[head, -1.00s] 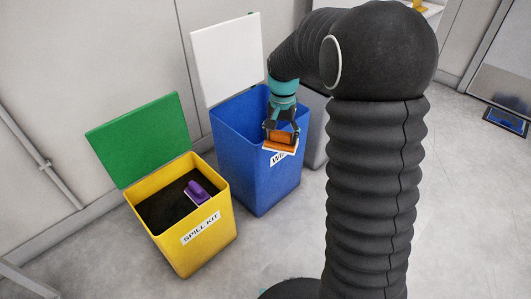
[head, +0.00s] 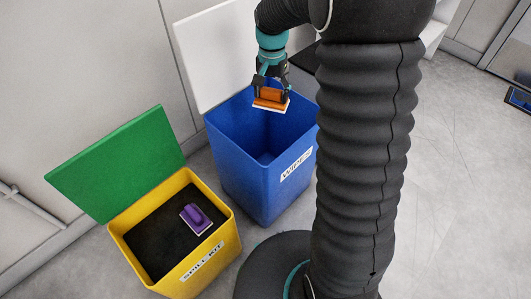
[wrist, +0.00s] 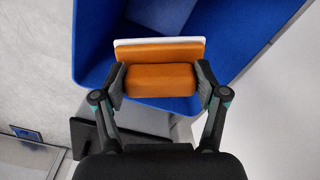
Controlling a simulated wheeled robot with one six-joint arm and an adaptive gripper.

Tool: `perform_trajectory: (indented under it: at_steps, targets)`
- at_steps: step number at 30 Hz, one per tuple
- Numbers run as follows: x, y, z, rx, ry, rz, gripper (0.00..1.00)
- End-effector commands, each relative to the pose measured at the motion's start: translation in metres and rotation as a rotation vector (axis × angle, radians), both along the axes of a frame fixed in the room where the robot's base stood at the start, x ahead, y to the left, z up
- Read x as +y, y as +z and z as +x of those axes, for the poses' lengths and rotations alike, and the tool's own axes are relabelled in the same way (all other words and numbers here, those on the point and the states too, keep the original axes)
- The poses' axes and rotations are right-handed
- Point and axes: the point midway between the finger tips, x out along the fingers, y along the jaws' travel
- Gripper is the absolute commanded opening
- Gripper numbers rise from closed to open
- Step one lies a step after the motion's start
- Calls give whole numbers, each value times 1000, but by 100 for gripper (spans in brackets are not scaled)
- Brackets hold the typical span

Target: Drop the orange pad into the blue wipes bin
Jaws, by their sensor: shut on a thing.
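My gripper (head: 271,88) is shut on the orange pad (head: 270,96), which has an orange grip block and a thin white face. In the head view the pad appears over the open mouth of the blue wipes bin (head: 262,185), near its back. The wrist view shows both fingers on the sides of the orange pad (wrist: 160,79), with the blue bin (wrist: 85,45) behind it. The bin's white lid (head: 215,55) stands open. The part of the bin's floor that shows looks empty.
A yellow spill kit bin (head: 205,262) with an open green lid (head: 118,163) stands to the left, with a purple-handled pad (head: 196,218) inside. A wall runs behind the bins. Grey floor (head: 455,190) on the right is clear.

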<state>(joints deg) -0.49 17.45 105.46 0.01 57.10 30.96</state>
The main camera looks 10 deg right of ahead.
Motion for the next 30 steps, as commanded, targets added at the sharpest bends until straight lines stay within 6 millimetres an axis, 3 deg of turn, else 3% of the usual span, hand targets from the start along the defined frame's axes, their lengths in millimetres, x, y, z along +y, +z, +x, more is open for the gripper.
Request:
perform_trajectory:
  at_steps: [18,28,29,30]
  targets:
    - [-1,-56,0,0,-2,0,40]
    - [-1,-59,0,0,-1,0,40]
    - [-1,-58,0,0,-1,0,75]
    - [-1,-58,0,0,-1,0,85]
